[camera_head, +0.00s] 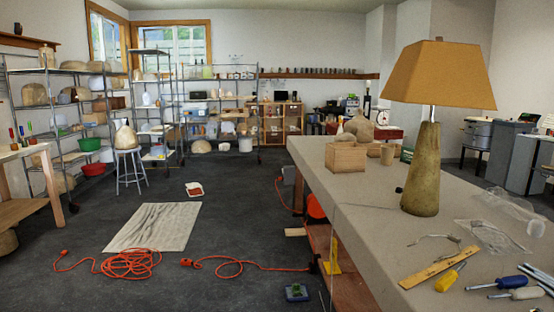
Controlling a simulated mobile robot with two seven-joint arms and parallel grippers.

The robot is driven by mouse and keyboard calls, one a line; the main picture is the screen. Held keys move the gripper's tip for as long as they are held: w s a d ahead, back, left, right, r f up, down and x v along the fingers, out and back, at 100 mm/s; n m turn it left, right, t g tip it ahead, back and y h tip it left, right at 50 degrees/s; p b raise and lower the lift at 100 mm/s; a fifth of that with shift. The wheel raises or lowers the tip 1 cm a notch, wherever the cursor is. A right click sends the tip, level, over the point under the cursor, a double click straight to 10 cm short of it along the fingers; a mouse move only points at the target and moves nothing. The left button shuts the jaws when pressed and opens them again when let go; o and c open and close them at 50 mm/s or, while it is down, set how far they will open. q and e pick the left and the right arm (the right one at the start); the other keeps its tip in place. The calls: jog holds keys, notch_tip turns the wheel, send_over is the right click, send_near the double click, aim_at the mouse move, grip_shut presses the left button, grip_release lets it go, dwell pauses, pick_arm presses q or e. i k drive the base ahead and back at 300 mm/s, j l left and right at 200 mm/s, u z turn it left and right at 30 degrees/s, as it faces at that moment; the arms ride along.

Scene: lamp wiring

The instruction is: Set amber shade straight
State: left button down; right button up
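The amber shade (438,76) sits on top of the table lamp at the right. Its lower rim runs a little lower on the right than on the left, so it looks slightly tilted. A short metal stem (432,113) shows between the shade and the tapered, mottled brown-green lamp base (421,172). The base stands upright on the grey workbench (375,215). The shade hides the upper stem and its fitting. Neither of my grippers is in view.
An orange cord (130,263) lies on the floor.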

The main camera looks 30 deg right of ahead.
aim_at(426, 72)
jog(key=i+z, duration=0.2)
jog(key=z, duration=0.2)
jog(key=i+z, duration=0.15)
jog(key=z, duration=0.3)
jog(key=i+j+z, duration=0.15)
jog(key=z, duration=0.25)
jog(key=i+j+z, duration=0.15)
jog(key=z, duration=0.3)
jog(key=i+j+z, duration=0.2)
jog(key=z, duration=0.2)
jog(key=i+j+z, duration=0.15)
jog(key=j+z, duration=0.25)
jog(key=i+j+z, duration=0.15)
jog(key=z, duration=0.2)
jog(key=i+j+z, duration=0.1)
jog(key=j+z, duration=0.3)
jog(key=j, duration=0.35)
jog(key=j+z, duration=0.35)
jog(key=j, duration=0.4)
